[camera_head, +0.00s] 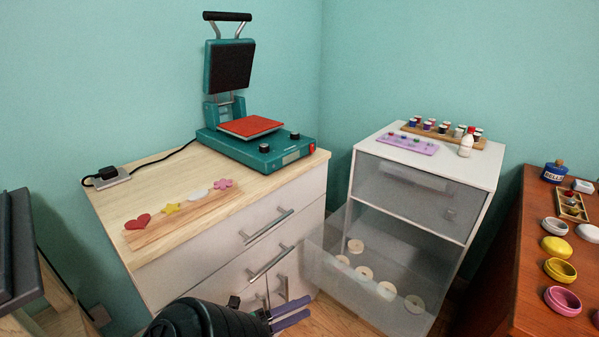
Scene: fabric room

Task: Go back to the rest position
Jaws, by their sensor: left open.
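My left gripper (306,307) is at the bottom of the head view, in front of the wooden-topped cabinet (170,262). Its two purple-grey fingers point right and are apart, with nothing seen between them. The dark arm behind it comes in from the bottom edge. My right gripper is not in view.
A teal heat press (262,150) stands open on the cabinet, by a board with coloured shapes (180,220). The white drawer unit (472,166) has its lower clear drawer (330,290) pulled out, holding several pale rings. A reddish table (515,285) with small pots stands at right.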

